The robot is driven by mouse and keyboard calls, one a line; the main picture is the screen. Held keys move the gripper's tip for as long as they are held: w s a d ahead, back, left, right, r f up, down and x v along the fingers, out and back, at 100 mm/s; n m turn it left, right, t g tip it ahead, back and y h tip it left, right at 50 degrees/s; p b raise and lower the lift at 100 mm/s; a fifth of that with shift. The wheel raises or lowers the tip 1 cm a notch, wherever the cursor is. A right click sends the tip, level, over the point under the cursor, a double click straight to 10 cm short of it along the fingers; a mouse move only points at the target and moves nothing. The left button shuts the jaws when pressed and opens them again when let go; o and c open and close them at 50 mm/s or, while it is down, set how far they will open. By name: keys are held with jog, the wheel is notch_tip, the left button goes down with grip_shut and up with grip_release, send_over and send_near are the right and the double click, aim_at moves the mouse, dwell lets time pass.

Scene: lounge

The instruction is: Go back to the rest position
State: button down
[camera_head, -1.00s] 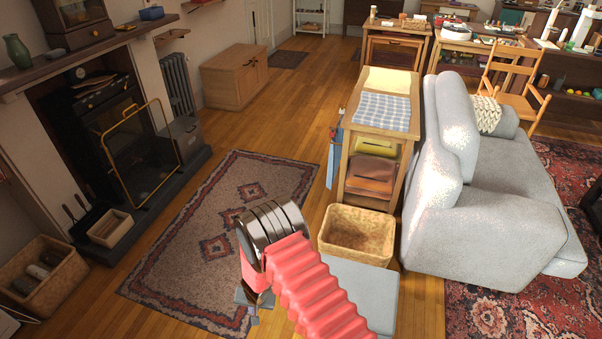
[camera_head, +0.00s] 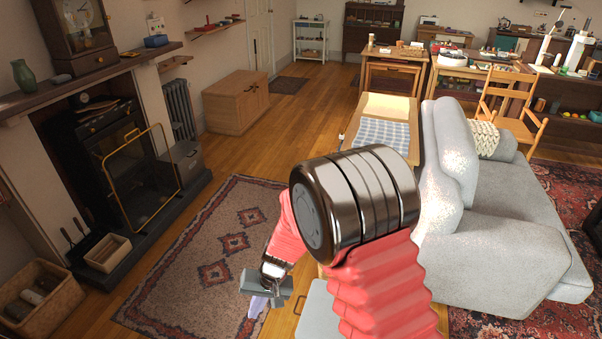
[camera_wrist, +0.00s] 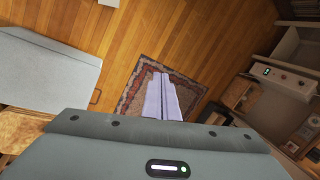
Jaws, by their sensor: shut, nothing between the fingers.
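My gripper (camera_head: 258,304) hangs low in the head view, over the right part of the patterned rug, below my raised black elbow joint and red sleeve. In the wrist view its two pale fingers (camera_wrist: 161,98) lie side by side, shut with nothing between them. They point down toward the rug (camera_wrist: 133,103).
The grey sofa (camera_head: 500,225) stands right of my arm. The side table with a checked cloth (camera_head: 382,134) is behind the arm. The fireplace with a brass-framed screen (camera_head: 137,180) is at left. The rug (camera_head: 213,245) and the wooden floor beyond are clear.

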jog(key=s+d+r+t+h, duration=0.1)
jog(key=s+d+r+t, duration=0.1)
jog(key=s+d+r, duration=0.3)
jog(key=s+d+r+t+h, duration=0.1)
jog(key=s+d+r, duration=0.4)
jog(key=d+r, duration=0.9)
jog(key=s+d+r+t+h, duration=0.2)
jog(key=s+d+r, duration=0.4)
jog(key=r, duration=0.8)
jog(key=d+t, duration=0.1)
jog(key=d, duration=0.2)
jog(key=shift+d+m, duration=0.25)
jog(key=shift+m, duration=0.15)
jog(key=shift+s+d, duration=0.1)
